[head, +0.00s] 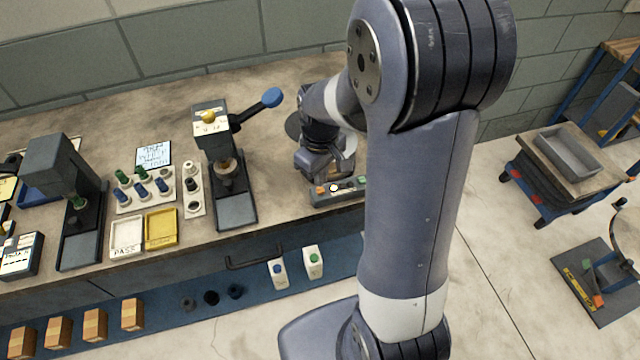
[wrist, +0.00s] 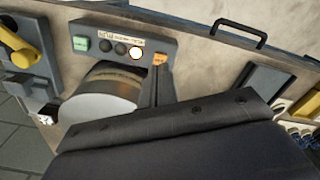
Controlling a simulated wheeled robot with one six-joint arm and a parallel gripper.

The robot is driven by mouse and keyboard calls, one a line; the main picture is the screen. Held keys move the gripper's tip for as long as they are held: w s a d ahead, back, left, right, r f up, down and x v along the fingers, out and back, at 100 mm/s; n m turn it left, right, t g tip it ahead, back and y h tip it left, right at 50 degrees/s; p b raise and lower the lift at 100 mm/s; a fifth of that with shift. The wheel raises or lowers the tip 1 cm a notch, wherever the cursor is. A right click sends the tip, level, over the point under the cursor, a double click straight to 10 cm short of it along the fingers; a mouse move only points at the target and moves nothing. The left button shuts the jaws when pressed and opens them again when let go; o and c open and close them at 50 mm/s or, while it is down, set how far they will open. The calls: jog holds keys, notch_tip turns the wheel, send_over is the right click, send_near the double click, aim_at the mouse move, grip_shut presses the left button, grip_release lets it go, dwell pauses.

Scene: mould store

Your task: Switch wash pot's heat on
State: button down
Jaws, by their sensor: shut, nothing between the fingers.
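The wash pot (wrist: 98,108) is a round metal vessel on the bench; my arm hides most of it in the head view. Its control panel (head: 345,195) is a grey box in front of it, with an orange button (wrist: 160,58) at one end, a green button (wrist: 81,44) at the other, dark knobs and a bright white lamp or dial (wrist: 136,53) between. My gripper (head: 320,179) is shut and empty, just above the orange end of the panel. Whether it touches the button cannot be told. The dark gripper body fills the lower wrist view.
A press (head: 222,170) with a blue-knobbed lever stands left of the panel. Further left are a vial rack (head: 130,205), a PASS tray (head: 126,247), a yellow tray (head: 161,240) and another press (head: 78,200). A bench handle (head: 250,262) sticks out below. A cart (head: 560,185) stands on the right.

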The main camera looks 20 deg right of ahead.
aim_at(320, 190)
notch_tip(320, 190, up, 7)
jog(key=p, duration=0.5)
dwell(0.4)
notch_tip(320, 190, down, 10)
jog(key=b, duration=0.7)
jog(key=shift+r, duration=0.25)
jog(key=shift+r, duration=0.1)
notch_tip(320, 190, up, 10)
jog(key=p, duration=0.8)
notch_tip(320, 190, down, 11)
jog(key=b, duration=0.9)
jog(key=shift+r, duration=0.15)
notch_tip(320, 190, up, 9)
jog(key=p, duration=0.7)
jog(key=shift+f, duration=0.2)
